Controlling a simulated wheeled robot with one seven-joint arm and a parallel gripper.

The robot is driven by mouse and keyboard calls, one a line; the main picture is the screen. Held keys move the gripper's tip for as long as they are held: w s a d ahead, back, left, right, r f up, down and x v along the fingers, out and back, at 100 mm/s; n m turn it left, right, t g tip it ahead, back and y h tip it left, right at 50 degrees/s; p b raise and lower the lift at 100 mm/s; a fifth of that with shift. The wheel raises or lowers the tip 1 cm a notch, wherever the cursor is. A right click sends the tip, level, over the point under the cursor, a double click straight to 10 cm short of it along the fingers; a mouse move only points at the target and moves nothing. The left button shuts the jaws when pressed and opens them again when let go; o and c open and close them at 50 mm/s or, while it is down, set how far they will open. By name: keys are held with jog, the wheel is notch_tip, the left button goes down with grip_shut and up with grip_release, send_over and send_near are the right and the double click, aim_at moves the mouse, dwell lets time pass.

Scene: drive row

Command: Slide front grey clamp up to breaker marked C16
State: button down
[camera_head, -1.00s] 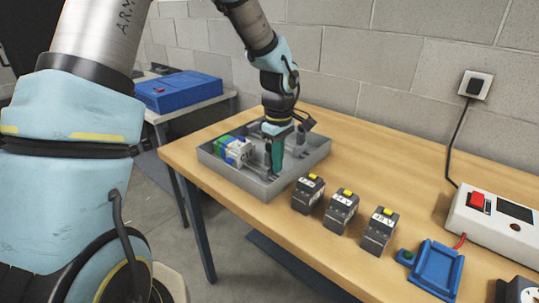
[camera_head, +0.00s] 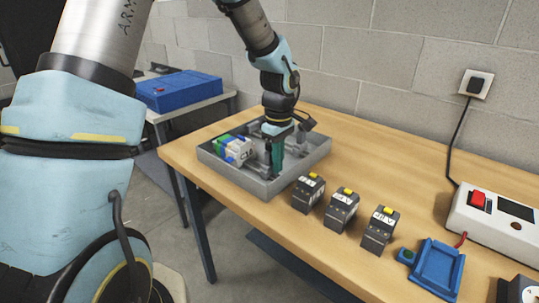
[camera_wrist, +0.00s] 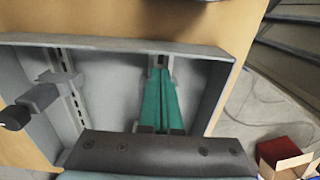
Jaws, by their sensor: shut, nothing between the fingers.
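My gripper (camera_head: 278,172) points down into the grey tray (camera_head: 235,184), over its front rail (camera_head: 250,172). Its teal fingers are together and empty; they also show in the wrist view (camera_wrist: 162,98), lying over a slotted rail. The breaker marked C16 (camera_head: 243,154) is a white block on the front rail, left of my fingers and apart from them, with blue and green blocks beyond it. I cannot make out the front grey clamp; my gripper may hide it. A grey clamp (camera_wrist: 40,98) sits on the other rail in the wrist view.
Three dark modules with yellow tops (camera_head: 308,193) (camera_head: 342,209) (camera_head: 379,230) stand on the wooden table right of the tray. A blue cradle (camera_head: 436,268) and a white power unit (camera_head: 497,225) lie farther right. The tray walls surround my fingers.

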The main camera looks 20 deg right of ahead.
jog(key=shift+w+a, duration=0.1)
dwell(0.3)
jog(key=shift+w+a+p, duration=0.35)
jog(key=shift+w+a, duration=0.4)
jog(key=shift+w, duration=0.6)
jog(key=shift+w+a+p, duration=0.3)
jog(key=shift+w+a, duration=0.4)
jog(key=shift+w, duration=0.6)
jog(key=shift+w+a+p, duration=0.35)
jog(key=shift+w+a, duration=0.4)
jog(key=shift+w, duration=0.6)
jog(key=shift+s+d, duration=0.25)
jog(key=shift+s, duration=0.25)
notch_tip(320, 180, up, 10)
jog(key=p, duration=0.6)
jog(key=shift+p, duration=0.4)
